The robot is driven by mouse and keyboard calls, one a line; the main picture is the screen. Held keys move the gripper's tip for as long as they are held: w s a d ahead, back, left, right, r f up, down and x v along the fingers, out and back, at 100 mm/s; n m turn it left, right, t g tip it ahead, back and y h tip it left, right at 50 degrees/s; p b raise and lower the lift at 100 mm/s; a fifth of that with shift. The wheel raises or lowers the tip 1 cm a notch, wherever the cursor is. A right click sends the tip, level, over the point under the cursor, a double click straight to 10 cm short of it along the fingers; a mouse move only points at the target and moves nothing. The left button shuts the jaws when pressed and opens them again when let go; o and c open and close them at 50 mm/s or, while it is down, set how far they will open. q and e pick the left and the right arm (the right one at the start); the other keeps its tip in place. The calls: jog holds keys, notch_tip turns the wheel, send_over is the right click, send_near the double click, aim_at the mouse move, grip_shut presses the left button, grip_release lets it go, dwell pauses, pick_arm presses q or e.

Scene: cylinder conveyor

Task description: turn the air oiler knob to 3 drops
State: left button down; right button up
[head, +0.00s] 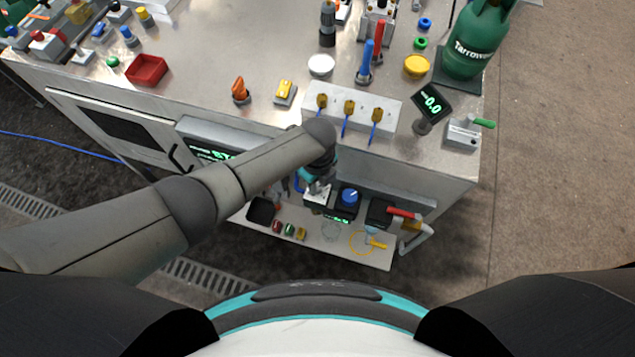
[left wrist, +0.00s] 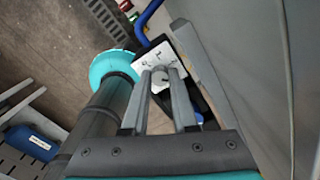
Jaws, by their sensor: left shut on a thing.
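The air oiler shows in the left wrist view as a white dial plate (left wrist: 158,56) with small dark marks. A small grey knob (left wrist: 161,83) sits on the plate. My left gripper (left wrist: 161,77) has one finger on each side of the knob and is shut on it. In the head view the dial plate (head: 316,195) shows under my left gripper (head: 318,186), low at the cabinet's front. The arm and hand hide the knob there. I cannot read the knob's setting. My right gripper is not in view.
A blue knob (head: 349,196) with a green display stands just right of the oiler. A low shelf (head: 305,247) carries a black tray (head: 262,211) and small items. The bench top above holds valves, buttons and a green gas bottle (head: 476,42). Floor is open at the right.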

aim_at(318, 188)
pick_arm(q)
jog(key=shift+f+m, duration=0.1)
jog(key=shift+m, duration=1.4)
jog(key=c, duration=0.7)
grip_release()
notch_tip(318, 188, up, 15)
jog(key=p, duration=0.3)
jog(key=shift+r, duration=0.2)
jog(key=shift+s, duration=0.1)
